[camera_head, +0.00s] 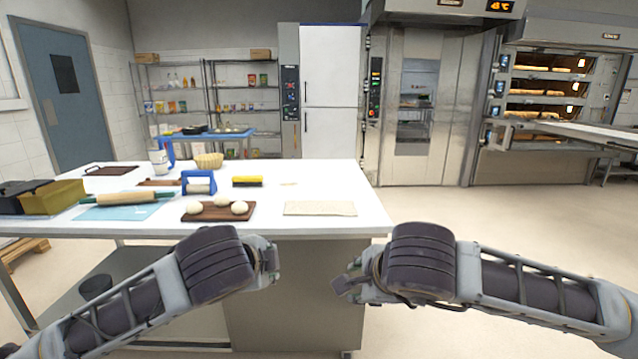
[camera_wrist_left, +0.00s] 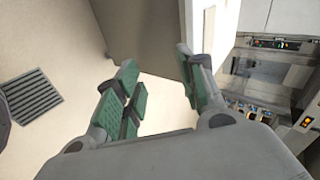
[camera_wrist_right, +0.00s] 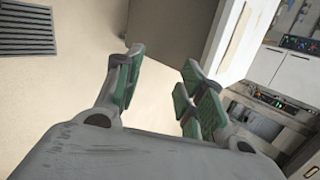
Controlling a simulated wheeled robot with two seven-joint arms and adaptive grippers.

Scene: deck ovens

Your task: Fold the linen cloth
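A cream linen cloth (camera_head: 320,208) lies flat as a rectangle near the front right edge of the white table (camera_head: 300,180). My left gripper (camera_head: 272,262) is in front of the table, below and left of the cloth in the head view. Its green-padded fingers stand apart and empty in the left wrist view (camera_wrist_left: 157,64). My right gripper (camera_head: 345,287) is also in front of the table, lower than the cloth. Its fingers are apart and empty in the right wrist view (camera_wrist_right: 162,60). Neither gripper touches the cloth.
Left of the cloth, a brown board (camera_head: 190,216) holds dough balls. Behind are a yellow-handled brush (camera_head: 248,181), a blue-framed tool (camera_head: 199,183) and a basket (camera_head: 208,161). A rolling pin (camera_head: 127,198) lies on a blue mat (camera_head: 118,213). The tabletop behind the cloth is mostly free.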

